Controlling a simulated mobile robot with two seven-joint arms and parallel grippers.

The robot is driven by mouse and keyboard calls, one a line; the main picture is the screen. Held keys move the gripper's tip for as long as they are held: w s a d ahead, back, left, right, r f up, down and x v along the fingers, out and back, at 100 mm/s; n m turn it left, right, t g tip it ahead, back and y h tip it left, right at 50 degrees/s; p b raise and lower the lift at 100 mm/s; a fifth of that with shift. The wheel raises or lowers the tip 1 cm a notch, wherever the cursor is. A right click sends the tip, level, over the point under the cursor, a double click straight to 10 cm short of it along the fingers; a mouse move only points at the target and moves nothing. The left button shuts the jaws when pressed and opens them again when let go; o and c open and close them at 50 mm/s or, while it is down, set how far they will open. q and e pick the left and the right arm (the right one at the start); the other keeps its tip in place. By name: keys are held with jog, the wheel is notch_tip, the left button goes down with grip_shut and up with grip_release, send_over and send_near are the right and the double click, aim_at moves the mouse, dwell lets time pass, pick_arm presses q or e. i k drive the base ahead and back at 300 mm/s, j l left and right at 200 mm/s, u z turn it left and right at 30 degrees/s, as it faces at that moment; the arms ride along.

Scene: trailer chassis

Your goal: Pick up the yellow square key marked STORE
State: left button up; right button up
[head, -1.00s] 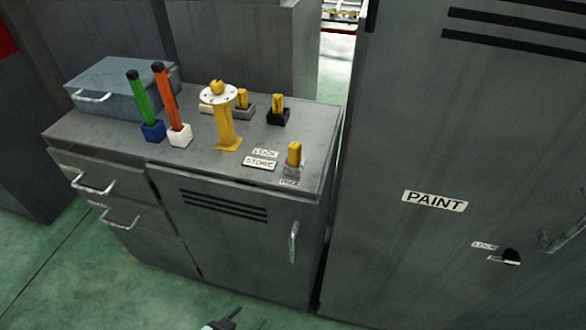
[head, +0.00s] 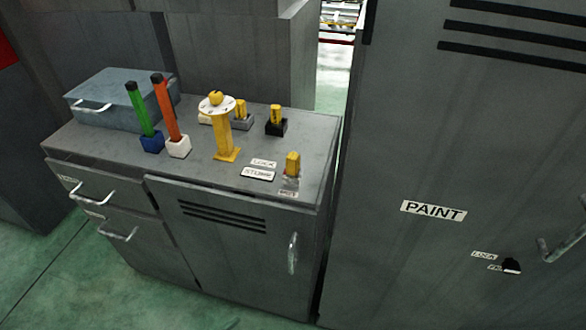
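Several yellow square keys stand on the grey cabinet top (head: 110,150). One yellow key (head: 292,163) stands upright at the front right corner, beside a plate reading STORE (head: 258,174) and a plate reading LOCK (head: 264,163). A second yellow key (head: 276,115) stands in a black block, and a third (head: 240,110) in a grey block behind a yellow post. Another pale block (head: 205,119) is partly hidden behind the post. No marking on the keys themselves is readable. Neither of my grippers is in view.
The yellow post (head: 226,140) with a white disc stands mid-top. Green (head: 139,108) and orange (head: 165,105) handles stand in blocks to its left, near a blue-grey box (head: 120,95). A tall PAINT cabinet (head: 400,130) rises close on the right.

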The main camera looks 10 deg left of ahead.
aim_at(293, 159)
jog(key=i+j, duration=0.15)
jog(key=j, duration=0.45)
jog(key=i+j+z, duration=0.1)
jog(key=j, duration=0.5)
jog(key=i+j, duration=0.15)
jog(key=j, duration=0.45)
jog(key=i+j+z, duration=0.1)
jog(key=j, duration=0.55)
